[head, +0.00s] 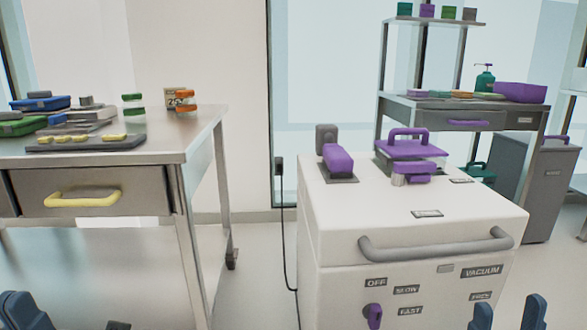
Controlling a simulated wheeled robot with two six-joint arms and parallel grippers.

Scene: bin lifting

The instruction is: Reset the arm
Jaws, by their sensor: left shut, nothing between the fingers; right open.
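My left gripper (22,308) shows at the bottom left corner. Its two dark blue fingers are together, with nothing visible between them. My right gripper (508,312) shows at the bottom right, in front of the white machine (345,215). Its two dark blue fingers stand apart, with nothing between them. Only the finger ends of both grippers are in view; the rest of both arms is cut off by the lower edge. Neither gripper appears to be holding anything.
A metal table (205,135) with trays and small blocks stands at the left. The white machine has a grey front handle (440,246) and purple parts on top. A grey bin (545,190) stands behind it, beside a shelf unit (545,107). Floor shows between table and machine.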

